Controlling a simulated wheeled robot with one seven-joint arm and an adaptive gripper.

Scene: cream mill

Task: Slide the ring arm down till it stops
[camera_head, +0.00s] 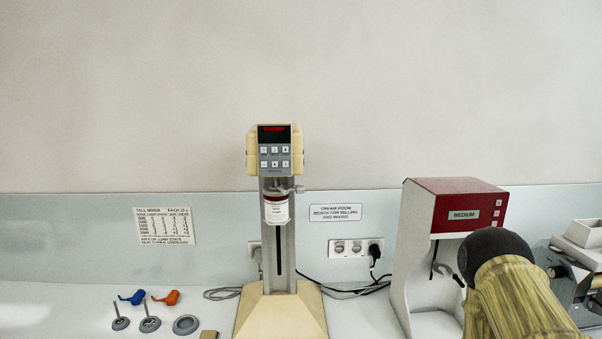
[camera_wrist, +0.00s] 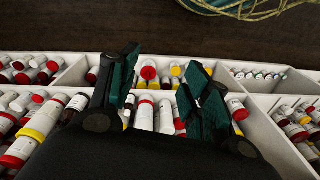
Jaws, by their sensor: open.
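The tall mixer (camera_head: 278,230) stands on the bench in the head view, with a cream head, a red display and a grey column. The grey ring arm (camera_head: 298,189) is high on the column, just under the mixer head, with a small knob at its right end. A white jar with red bands (camera_head: 277,210) hangs at the ring arm; how the ring grips it is too small to tell. My gripper (camera_wrist: 165,88) shows in the wrist view, open, its teal-padded fingers apart above a sectioned white tray. It is away from the ring arm, which the wrist view does not show.
The white tray (camera_wrist: 258,87) holds many red- and yellow-capped tubes. A red-topped machine (camera_head: 455,205) stands right of the mixer, partly behind my arm. Blue (camera_head: 132,297) and orange (camera_head: 167,297) pieces and grey discs (camera_head: 186,325) lie left. A black cable (camera_head: 345,292) runs behind the mixer.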

